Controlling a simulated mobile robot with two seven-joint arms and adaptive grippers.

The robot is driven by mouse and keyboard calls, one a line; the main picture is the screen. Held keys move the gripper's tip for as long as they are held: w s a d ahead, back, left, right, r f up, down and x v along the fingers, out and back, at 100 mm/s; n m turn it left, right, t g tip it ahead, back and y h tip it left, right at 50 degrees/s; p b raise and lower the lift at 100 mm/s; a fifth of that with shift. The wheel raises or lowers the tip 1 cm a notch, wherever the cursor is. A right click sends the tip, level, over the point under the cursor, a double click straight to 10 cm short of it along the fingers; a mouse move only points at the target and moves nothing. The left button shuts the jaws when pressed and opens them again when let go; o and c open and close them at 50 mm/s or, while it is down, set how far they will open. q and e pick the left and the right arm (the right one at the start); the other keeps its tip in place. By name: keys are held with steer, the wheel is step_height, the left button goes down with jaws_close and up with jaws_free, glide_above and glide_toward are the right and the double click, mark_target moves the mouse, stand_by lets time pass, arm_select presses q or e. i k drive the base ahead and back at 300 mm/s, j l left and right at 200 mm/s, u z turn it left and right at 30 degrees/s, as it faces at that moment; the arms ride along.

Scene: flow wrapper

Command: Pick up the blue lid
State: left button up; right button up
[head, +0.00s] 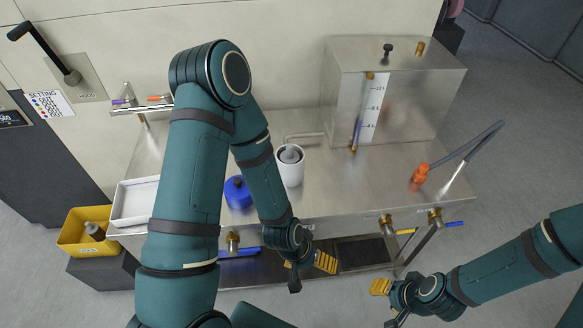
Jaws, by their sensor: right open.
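The blue lid (238,196) is round with a dark knob on top and sits on the steel bench top. My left arm passes close over it on both sides and may cover part of its edge. My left gripper (310,274) is past the bench's front edge, right of and nearer than the lid. Its fingers look apart with nothing between them. My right gripper (386,306) is open and empty in front of the bench at the lower right, well away from the lid.
A white cup (291,172) with a grey object stands right of the lid. A steel tank (410,95) fills the back right. An orange-capped fitting (420,173) with a hose, a white tray (134,203) and a yellow bin (76,238) also show. Valves line the front edge.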

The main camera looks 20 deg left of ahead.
mark_target(236, 192)
steer(key=u, duration=1.3)
